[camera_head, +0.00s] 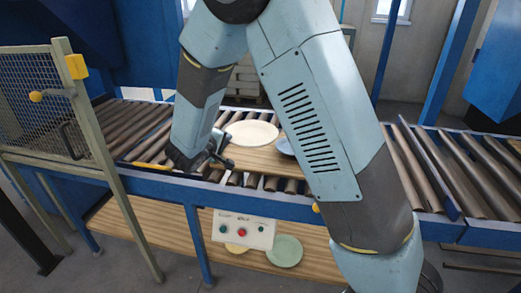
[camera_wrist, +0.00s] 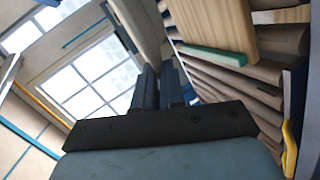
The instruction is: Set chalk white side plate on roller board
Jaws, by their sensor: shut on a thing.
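The pale, chalk white side plate (camera_head: 252,132) shows in the head view at the far left part of the wooden roller board (camera_head: 262,162). My gripper (camera_head: 222,150) is at the plate's near left edge, shut on its rim. In the wrist view the fingers of my gripper (camera_wrist: 160,85) are close together, with a pale surface just beyond their tips. The wooden board (camera_wrist: 215,18) is at the upper right there. I cannot tell whether the plate touches the board.
A blue plate (camera_head: 285,146) sits on the board, partly hidden by my arm. A yellowish plate (camera_head: 236,248) and a green plate (camera_head: 285,251) lie on the lower shelf (camera_head: 170,240). Rollers (camera_head: 140,130) run left and right. A mesh guard (camera_head: 40,95) stands at left.

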